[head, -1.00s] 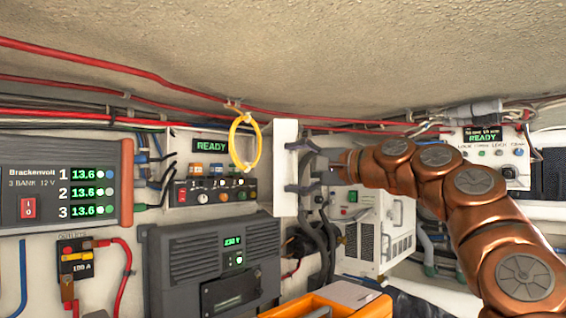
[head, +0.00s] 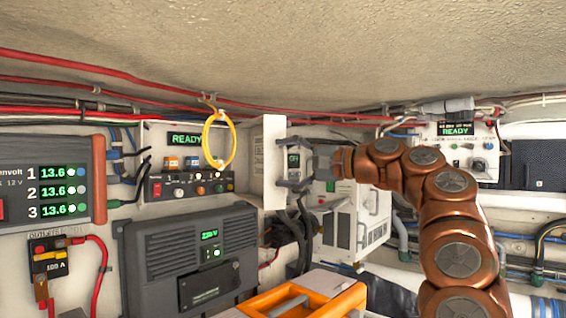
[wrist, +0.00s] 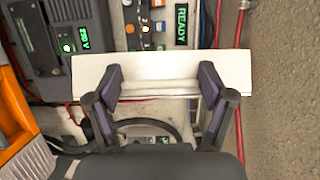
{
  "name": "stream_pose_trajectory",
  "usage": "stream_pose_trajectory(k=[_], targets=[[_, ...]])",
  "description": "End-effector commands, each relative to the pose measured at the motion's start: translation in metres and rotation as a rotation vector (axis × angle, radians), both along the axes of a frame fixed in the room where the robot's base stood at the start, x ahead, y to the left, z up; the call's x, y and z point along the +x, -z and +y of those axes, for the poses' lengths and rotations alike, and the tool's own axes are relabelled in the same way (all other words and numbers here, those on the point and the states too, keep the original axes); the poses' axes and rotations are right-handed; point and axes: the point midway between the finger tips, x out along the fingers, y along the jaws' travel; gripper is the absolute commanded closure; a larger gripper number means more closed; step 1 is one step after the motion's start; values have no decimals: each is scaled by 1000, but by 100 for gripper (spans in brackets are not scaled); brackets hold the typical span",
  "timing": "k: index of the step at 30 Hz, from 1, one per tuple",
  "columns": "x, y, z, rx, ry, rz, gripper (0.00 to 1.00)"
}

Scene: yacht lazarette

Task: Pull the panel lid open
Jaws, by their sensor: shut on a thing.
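The panel lid (head: 272,140) is a white upright board in the middle of the head view, standing out from the wall. In the wrist view the lid (wrist: 160,66) is a pale board across the picture. My gripper (head: 290,167) comes from the right and is shut on the lid. Its two dark fingers (wrist: 162,80) sit apart against the lid in the wrist view. What lies between the fingertips is not clearly visible.
A yellow cable loop (head: 219,140) hangs left of the lid. A switch box with a READY display (head: 186,139) is behind it. A grey inverter (head: 185,260) and an orange case (head: 310,303) stand below. A white unit (head: 352,220) stands behind my gripper.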

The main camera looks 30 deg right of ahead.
Motion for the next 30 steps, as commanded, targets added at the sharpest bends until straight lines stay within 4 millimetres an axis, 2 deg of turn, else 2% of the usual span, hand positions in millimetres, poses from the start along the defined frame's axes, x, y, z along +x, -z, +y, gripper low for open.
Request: stream_pose_trajectory(k=[1,10,11,14,24,30], targets=[[-3,-8,0,3,2,-16,82],[-3,-8,1,2,1,-16,82],[-3,-8,1,2,1,-16,17],[-2,-7,0,2,1,-14,7],[-3,-3,-1,2,-1,-7,7],[-23,-4,-15,3,2,-10,7]])
